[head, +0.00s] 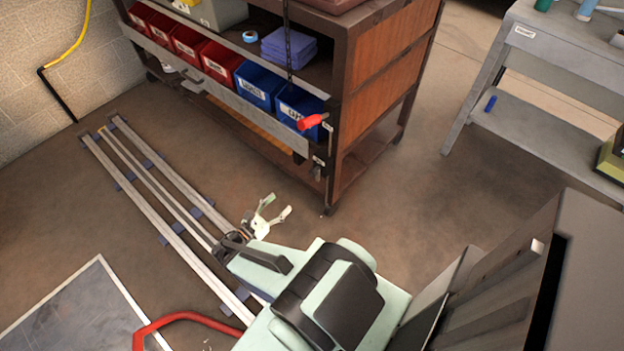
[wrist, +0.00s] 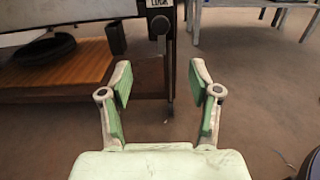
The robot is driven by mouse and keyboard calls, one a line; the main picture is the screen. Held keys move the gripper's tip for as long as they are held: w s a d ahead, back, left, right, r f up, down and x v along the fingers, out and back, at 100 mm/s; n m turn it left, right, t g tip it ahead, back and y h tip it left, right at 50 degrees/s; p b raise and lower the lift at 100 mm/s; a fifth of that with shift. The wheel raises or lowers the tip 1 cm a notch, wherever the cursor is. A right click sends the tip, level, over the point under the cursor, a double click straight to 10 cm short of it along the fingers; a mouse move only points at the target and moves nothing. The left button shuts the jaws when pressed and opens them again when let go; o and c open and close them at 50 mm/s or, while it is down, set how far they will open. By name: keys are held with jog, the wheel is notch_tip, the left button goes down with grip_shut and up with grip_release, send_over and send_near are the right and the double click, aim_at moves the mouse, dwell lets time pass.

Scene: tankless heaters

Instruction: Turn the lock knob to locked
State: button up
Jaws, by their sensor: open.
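The lock knob (wrist: 160,25) is a small dark round part on a light plate, under a partly cut-off label reading LOCK, at the top centre of the wrist view. In the head view the knob (head: 316,172) is tiny on the lower front corner post of the cart, and its turned position cannot be told. My gripper (head: 277,208) is open and empty, low in front of that corner. In the wrist view its two green-padded fingers (wrist: 161,75) stand apart below the knob, touching nothing.
The brown cart (head: 345,150) carries red and blue bins (head: 258,85). Floor rails (head: 160,190) lie to the left, and a grey table (head: 550,75) stands at right. The floor before the corner is clear.

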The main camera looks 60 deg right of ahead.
aim_at(311, 174)
jog(key=d, duration=0.5)
jog(key=s+d+b, duration=0.1)
jog(key=d, duration=1.1)
jog(key=shift+s+d+f+b, duration=0.1)
jog(key=shift+s+d+b, duration=0.1)
jog(key=shift+s+b, duration=0.15)
grip_shut()
